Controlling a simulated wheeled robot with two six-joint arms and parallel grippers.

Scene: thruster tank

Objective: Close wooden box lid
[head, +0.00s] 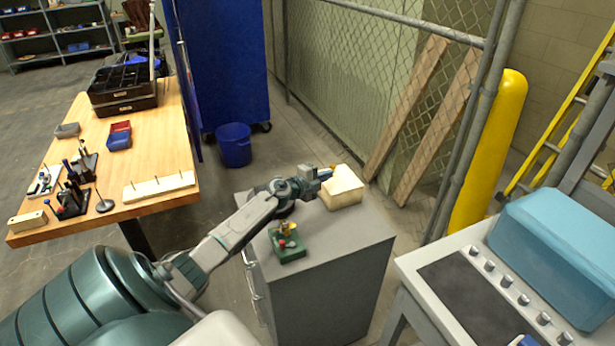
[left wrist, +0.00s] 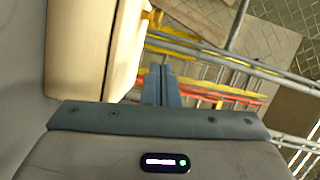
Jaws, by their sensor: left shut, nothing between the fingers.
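The pale wooden box (head: 345,188) stands at the far end of the grey cabinet top. Its light upper face shows, but I cannot make out the lid apart from the body. My left gripper (head: 329,172) is at the box's upper left edge, shut and empty. In the left wrist view its fingers (left wrist: 161,84) are together, just right of the cream side of the box (left wrist: 92,45). I cannot tell whether they touch it. My right gripper is not in view.
A green block with small coloured parts (head: 287,244) sits nearer on the cabinet top (head: 335,235). A chain-link fence (head: 385,60) and leaning planks (head: 405,110) stand behind. A wooden table (head: 160,145) is at left, a light blue case (head: 560,245) at right.

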